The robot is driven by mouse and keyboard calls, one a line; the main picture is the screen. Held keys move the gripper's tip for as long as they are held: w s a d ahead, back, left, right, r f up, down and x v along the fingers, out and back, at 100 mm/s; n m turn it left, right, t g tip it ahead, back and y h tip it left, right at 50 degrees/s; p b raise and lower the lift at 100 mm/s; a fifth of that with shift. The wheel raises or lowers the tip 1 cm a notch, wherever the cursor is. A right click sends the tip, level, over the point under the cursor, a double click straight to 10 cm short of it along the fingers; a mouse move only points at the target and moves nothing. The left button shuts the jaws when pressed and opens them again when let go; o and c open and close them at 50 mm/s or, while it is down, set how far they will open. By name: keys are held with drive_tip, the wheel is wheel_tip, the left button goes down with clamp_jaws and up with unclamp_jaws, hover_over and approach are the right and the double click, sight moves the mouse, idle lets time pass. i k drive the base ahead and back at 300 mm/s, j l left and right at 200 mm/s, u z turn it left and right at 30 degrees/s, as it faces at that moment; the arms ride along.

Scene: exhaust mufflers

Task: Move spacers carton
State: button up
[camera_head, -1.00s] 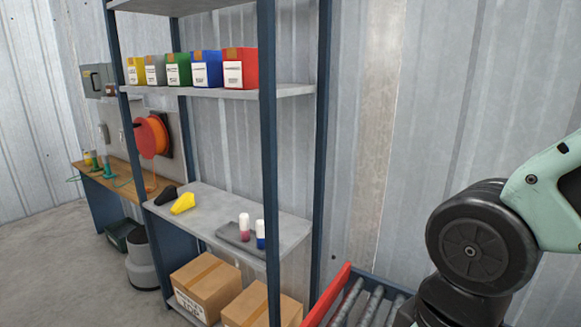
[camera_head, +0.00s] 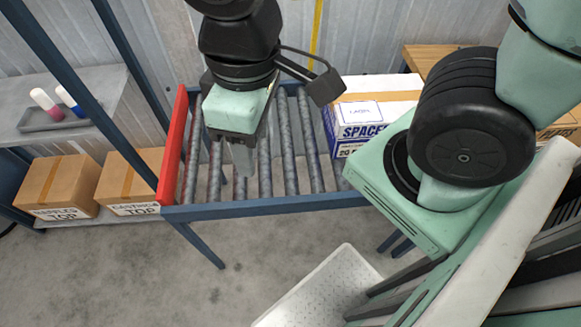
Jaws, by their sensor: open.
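The spacers carton (camera_head: 362,112) is a white box with blue lettering and tan tape along its top. It sits at the right part of the roller conveyor (camera_head: 290,203), partly hidden by my arm. My gripper (camera_head: 242,165) hangs over the left part of the rollers, pointing down, to the left of the carton and apart from it. Its jaws are open and nothing shows between them.
A red end stop (camera_head: 173,150) closes the conveyor's left end. A shelf at left holds brown cartons (camera_head: 52,187) below and a grey tray (camera_head: 52,118) with two bottles above. The rollers between the end stop and carton are bare.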

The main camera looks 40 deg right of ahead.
sight(369, 103)
drive_tip(key=z, duration=1.4)
